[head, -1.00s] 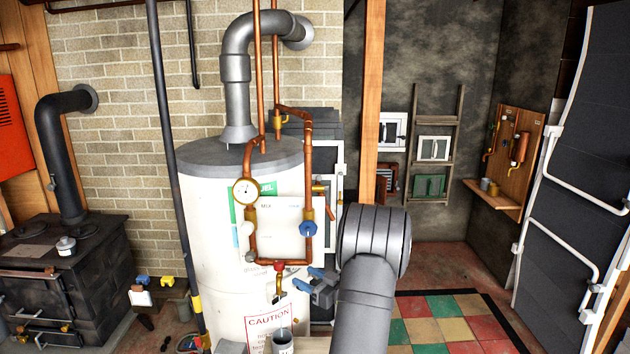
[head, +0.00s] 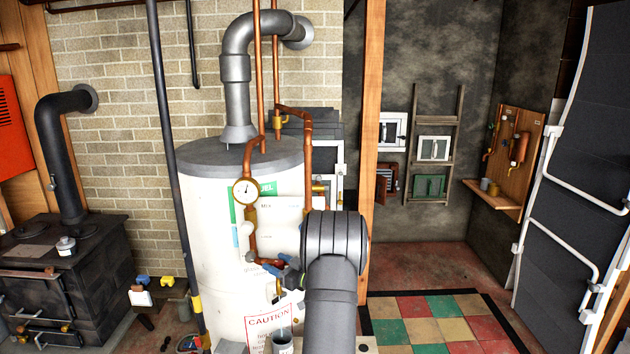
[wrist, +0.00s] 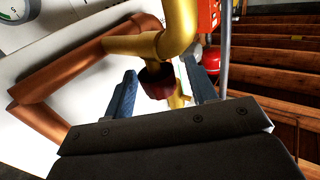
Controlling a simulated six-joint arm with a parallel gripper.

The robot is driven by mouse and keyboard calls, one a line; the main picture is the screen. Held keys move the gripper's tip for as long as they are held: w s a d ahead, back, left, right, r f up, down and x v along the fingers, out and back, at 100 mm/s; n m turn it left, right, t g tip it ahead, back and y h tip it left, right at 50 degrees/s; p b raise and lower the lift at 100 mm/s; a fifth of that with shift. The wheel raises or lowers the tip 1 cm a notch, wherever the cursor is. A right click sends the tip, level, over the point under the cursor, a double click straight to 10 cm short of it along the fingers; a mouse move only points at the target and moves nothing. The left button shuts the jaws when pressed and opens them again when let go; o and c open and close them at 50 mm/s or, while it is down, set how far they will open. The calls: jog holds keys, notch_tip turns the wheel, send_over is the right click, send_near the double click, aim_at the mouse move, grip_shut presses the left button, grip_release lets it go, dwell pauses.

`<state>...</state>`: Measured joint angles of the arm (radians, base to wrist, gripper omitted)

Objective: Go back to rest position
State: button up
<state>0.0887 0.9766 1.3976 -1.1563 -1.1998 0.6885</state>
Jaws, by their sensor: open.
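My gripper (head: 280,268) is in front of the white tank (head: 215,240), at the low end of its copper pipework (head: 252,235). In the wrist view my gripper (wrist: 160,68) is open, with its two blue fingers apart. A dark red knob (wrist: 157,82) on a brass fitting (wrist: 178,30) shows between the fingers. I cannot tell whether either finger touches it.
A pressure gauge (head: 245,191) sits on the pipework. A grey cup (head: 283,343) stands below the gripper. A wooden post (head: 372,130) rises right of my arm. The stove (head: 70,275) is at left; the checkered floor (head: 440,320) at right is clear.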

jog(key=shift+x, duration=0.95)
jog(key=shift+d+m+t+h, duration=0.15)
jog(key=shift+m+t+h, duration=0.45)
jog(key=shift+t, duration=0.1)
jog(key=shift+w+d+m+t+h, duration=0.1)
jog(key=shift+d+m+t+h, duration=0.1)
jog(key=shift+m+t+h, duration=1.4)
jog(key=shift+w+d+m+t+h, duration=0.15)
jog(key=shift+m+t+h, duration=0.85)
jog(key=shift+h, duration=1.1)
jog(key=shift+d+m+h, duration=0.15)
jog(key=shift+m+h, duration=0.9)
jog(key=shift+h, duration=0.45)
jog(key=shift+d+m+h, duration=0.2)
jog(key=shift+m+h, duration=0.8)
jog(key=shift+h, duration=0.5)
jog(key=shift+d+m+h, duration=0.15)
jog(key=shift+m+h, duration=0.9)
jog(key=shift+h, duration=0.45)
jog(key=shift+d+m+h, duration=0.1)
jog(key=shift+m+h, duration=0.2)
jog(key=shift+h, duration=0.1)
